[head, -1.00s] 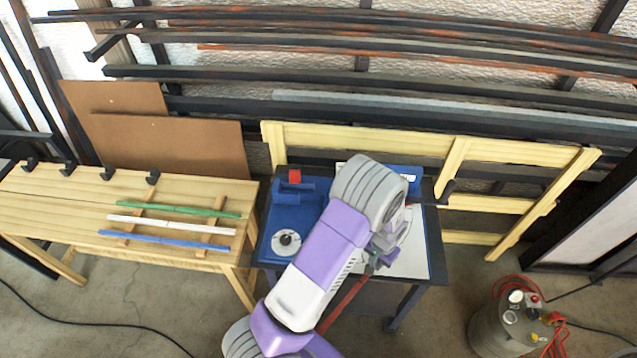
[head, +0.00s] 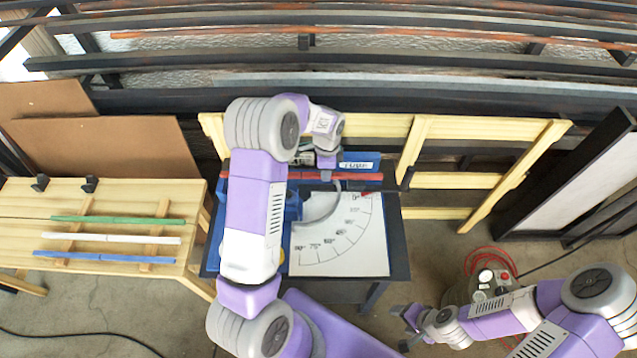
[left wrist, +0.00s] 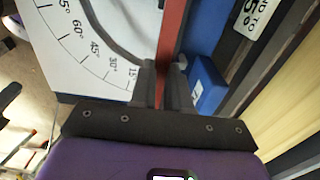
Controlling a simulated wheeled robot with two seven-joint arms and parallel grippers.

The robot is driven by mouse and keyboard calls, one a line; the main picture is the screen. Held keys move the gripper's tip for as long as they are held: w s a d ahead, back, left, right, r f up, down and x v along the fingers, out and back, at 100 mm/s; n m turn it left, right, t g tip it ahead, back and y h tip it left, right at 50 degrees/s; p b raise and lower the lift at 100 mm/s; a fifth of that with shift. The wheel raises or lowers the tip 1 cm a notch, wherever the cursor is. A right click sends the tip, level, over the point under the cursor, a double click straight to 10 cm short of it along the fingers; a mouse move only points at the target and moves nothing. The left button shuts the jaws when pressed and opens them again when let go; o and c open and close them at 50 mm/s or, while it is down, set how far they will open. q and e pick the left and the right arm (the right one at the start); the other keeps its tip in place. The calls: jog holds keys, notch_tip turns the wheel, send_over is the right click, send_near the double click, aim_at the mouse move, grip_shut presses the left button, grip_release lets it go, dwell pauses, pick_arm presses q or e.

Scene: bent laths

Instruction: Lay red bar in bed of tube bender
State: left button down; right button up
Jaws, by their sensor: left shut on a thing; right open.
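The red bar (head: 350,176) is level and runs left to right along the back part of the blue tube bender (head: 293,205). My left gripper (head: 327,174) is shut on it from above, right of the bender's middle. In the left wrist view the bar (left wrist: 174,35) passes between the two dark fingers (left wrist: 166,85), alongside a blue block. I cannot tell whether it rests in the bed or is just above it. My left arm hides part of the bender and the bar. My right gripper (head: 409,326) is open and empty at the lower right, away from the bender.
A white angle sheet (head: 340,245) lies on the dark bender table (head: 397,245). Green (head: 118,219), white (head: 110,238) and blue (head: 108,256) bars lie on a wooden bench (head: 25,215) at left. A wooden rail (head: 490,127) stands behind; a grey canister (head: 457,293) is near my right arm.

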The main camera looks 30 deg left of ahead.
pick_arm(q)
notch_tip(320, 180, down, 3)
jog(key=shift+s, duration=0.15)
jog(key=shift+f+b, duration=0.35)
jog(key=shift+f, duration=1.7)
jog(key=shift+f+b, duration=0.3)
jog(key=shift+f, duration=0.05)
jog(key=c, duration=1.1)
grip_release()
jog(key=shift+r, duration=0.15)
